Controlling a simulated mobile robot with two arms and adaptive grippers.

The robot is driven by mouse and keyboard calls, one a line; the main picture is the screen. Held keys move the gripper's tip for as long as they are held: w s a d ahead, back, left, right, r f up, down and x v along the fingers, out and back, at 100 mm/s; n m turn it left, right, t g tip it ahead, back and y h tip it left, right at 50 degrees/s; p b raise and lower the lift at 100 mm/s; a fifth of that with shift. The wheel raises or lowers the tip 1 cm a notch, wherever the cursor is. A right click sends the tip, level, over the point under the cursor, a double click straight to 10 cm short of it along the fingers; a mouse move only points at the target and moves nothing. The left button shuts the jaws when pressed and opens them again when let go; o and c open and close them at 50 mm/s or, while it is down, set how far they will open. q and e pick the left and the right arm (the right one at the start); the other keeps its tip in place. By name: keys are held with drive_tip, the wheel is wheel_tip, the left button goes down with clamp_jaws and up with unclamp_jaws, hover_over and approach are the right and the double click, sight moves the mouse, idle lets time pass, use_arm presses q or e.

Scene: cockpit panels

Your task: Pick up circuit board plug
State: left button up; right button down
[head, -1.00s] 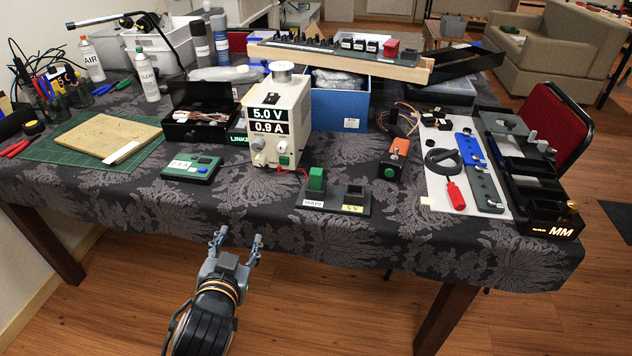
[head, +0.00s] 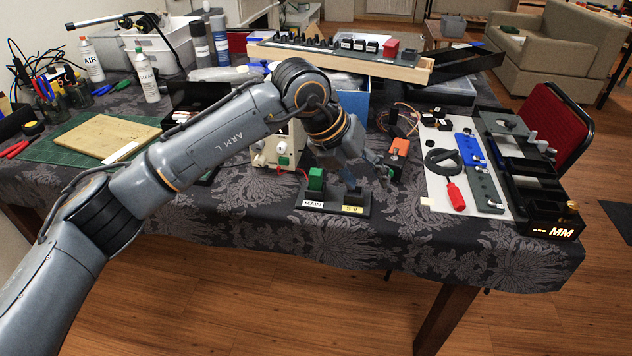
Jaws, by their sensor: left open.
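A green block-shaped plug (head: 316,179) stands upright at the MAIN end of a dark two-position base (head: 332,205) near the table's front edge. I take it for the circuit board plug. The 5 V end of the base is partly covered by my left gripper (head: 369,179). That gripper points down over the right end of the base, to the right of the green plug and apart from it. It is open, and I see nothing between its fingers. My right gripper is not in view.
An orange-topped box (head: 399,148) stands close to the right of my left gripper. The white power supply (head: 265,150) is partly hidden behind my left arm. A white sheet (head: 433,185) with tools lies to the right. The cloth in front of the base is clear.

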sight(315, 173)
use_arm(q)
drive_tip(key=w+a+r+n+t+y, duration=0.1)
drive_tip(key=w+a+r+y, duration=0.15)
drive_tip(key=a, duration=0.25)
drive_tip(key=w+a+r+n+t+y, duration=0.1)
drive_tip(key=w+a+y, duration=0.1)
drive_tip(key=a+y, duration=0.15)
drive_tip(key=shift+h, duration=0.4)
drive_tip(key=x, duration=0.6)
drive_tip(key=a+x, duration=0.1)
drive_tip(key=x, duration=0.2)
drive_tip(key=shift+w+r, duration=0.15)
drive_tip(key=shift+w, duration=0.15)
drive_tip(key=x, duration=0.4)
drive_tip(key=shift+w+a, duration=0.1)
drive_tip(key=shift+w, duration=0.35)
drive_tip(key=shift+w+f, duration=0.1)
drive_tip(key=shift+f, duration=0.2)
clamp_jaws()
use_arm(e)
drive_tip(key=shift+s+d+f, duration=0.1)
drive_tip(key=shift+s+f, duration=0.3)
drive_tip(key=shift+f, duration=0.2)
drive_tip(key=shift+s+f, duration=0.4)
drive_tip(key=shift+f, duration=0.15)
